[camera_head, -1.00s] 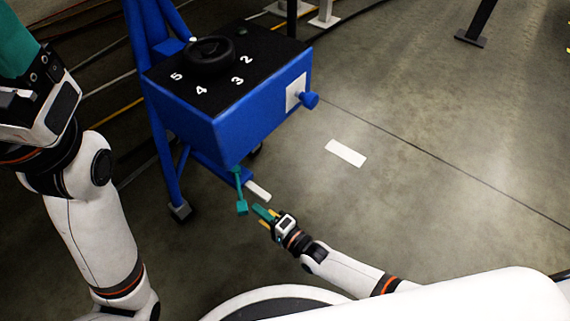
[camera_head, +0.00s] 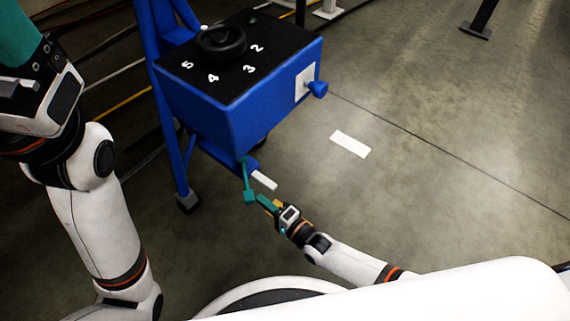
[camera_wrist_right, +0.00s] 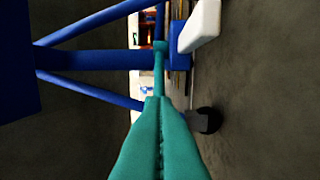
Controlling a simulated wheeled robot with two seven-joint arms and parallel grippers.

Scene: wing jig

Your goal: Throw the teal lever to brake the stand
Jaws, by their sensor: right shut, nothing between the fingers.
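The teal lever (camera_head: 247,180) hangs below the blue box of the stand (camera_head: 215,120), with a small block at its lower end. My right gripper (camera_head: 264,202) is shut and empty, its teal fingers just right of that block. A narrow gap seems to lie between them; contact is hard to judge. In the right wrist view the shut fingers (camera_wrist_right: 158,120) point at the lever (camera_wrist_right: 160,65), a thin teal rod straight ahead. The fingertips overlap the lever's near end there. My left gripper (camera_head: 15,42) is cut off at the upper left, so its jaws cannot be judged.
The stand has a black top with a dial (camera_head: 221,42) and numbers, and a blue knob (camera_head: 317,89) on its right side. A white bar (camera_head: 264,180) sticks out beside the lever. Cables lie at the back left. The floor on the right is mostly clear.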

